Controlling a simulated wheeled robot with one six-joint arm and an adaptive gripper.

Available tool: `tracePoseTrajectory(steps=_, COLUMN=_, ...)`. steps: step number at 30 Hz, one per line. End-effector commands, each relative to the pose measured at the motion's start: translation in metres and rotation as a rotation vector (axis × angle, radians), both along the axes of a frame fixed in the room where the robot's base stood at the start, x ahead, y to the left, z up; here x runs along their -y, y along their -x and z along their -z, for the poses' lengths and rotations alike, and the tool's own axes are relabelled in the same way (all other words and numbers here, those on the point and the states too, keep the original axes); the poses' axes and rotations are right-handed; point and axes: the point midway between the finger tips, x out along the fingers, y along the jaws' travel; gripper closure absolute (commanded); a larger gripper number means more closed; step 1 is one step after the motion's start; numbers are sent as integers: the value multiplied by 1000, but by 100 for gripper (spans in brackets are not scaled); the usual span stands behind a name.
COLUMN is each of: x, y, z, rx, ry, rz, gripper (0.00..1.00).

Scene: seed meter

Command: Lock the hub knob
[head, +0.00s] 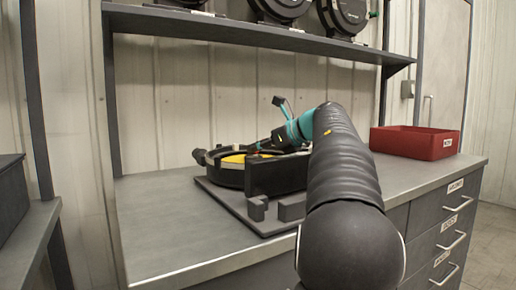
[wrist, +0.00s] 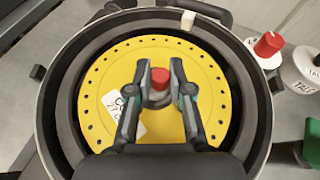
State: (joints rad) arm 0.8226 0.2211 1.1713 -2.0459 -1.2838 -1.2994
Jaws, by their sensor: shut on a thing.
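The seed meter is a round dark housing (wrist: 62,120) with a yellow perforated disc (wrist: 105,75) inside it; in the head view its housing (head: 222,172) sits on a dark base plate on the bench. The red hub knob (wrist: 160,77) stands at the disc's centre on a grey hub. My gripper (wrist: 160,88) is over the disc, with one finger on each side of the knob, shut on it. A white label (wrist: 138,128) with writing lies on the disc, partly hidden by a finger. In the head view my arm and the housing hide the knob.
A red bin (head: 412,143) stands on the bench to the right. A shelf (head: 250,36) with several dark round units runs above. White containers, one with a red top (wrist: 269,44), and a green item (wrist: 312,142) are right of the housing. The bench's front left is clear.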

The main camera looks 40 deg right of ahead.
Motion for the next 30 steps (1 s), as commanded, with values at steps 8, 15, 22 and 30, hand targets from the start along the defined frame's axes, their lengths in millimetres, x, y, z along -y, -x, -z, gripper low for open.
tracePoseTrajectory(steps=8, x=-4, y=1, z=2, rx=-2, ry=1, rz=160, gripper=100)
tracePoseTrajectory(steps=15, x=-6, y=1, z=-2, rx=-4, ry=-1, rz=351, gripper=100)
tracePoseTrajectory(steps=22, x=-7, y=0, z=-1, rx=-5, ry=1, rz=499, gripper=100)
tracePoseTrajectory(steps=30, x=-7, y=0, z=1, rx=-3, ry=0, rz=596, gripper=100)
